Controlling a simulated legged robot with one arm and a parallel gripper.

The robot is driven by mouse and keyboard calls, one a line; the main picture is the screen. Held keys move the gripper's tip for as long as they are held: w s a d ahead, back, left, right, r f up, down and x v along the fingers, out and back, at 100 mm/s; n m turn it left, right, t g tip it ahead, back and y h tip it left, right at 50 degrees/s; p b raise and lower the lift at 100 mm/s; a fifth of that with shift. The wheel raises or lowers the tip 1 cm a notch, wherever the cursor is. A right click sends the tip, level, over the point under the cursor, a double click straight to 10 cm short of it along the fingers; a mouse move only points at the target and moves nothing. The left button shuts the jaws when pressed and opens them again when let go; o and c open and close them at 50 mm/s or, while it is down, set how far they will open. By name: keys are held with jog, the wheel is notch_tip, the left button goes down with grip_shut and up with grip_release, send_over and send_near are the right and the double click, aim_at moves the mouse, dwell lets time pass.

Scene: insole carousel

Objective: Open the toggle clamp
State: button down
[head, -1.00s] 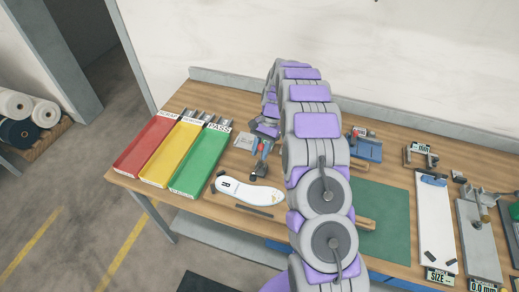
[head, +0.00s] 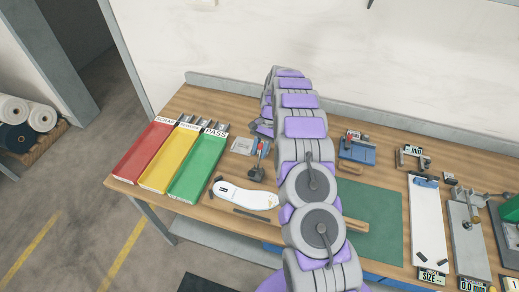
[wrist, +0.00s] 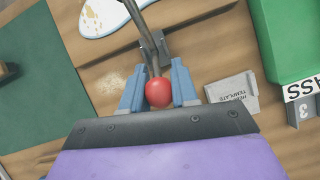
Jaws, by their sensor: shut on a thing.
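The toggle clamp has a dark base (head: 256,174) on the wooden bench, with its lever standing up in the head view. The lever's red knob (wrist: 158,93) and grey lever bars (wrist: 146,38) show clearly in the wrist view. My gripper (wrist: 159,88) has its blue fingers on either side of the red knob and is shut on it. In the head view my gripper (head: 262,140) is at the top of the clamp, partly hidden by my arm. A white insole (head: 245,195) lies flat just in front of the clamp. The clamp's far side is hidden.
Red (head: 142,148), yellow (head: 170,157) and green (head: 198,166) trays stand to the left. A grey template plate (wrist: 232,96) lies beside the clamp. A green mat (head: 375,222), blue fixture (head: 357,152) and white board (head: 433,220) are to the right.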

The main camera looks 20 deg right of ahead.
jog(key=shift+w+d, duration=0.1)
jog(key=c, duration=0.9)
grip_release()
jog(key=shift+c, duration=0.2)
jog(key=p+v, duration=0.4)
jog(key=v, duration=0.8)
jog(key=shift+f, duration=0.1)
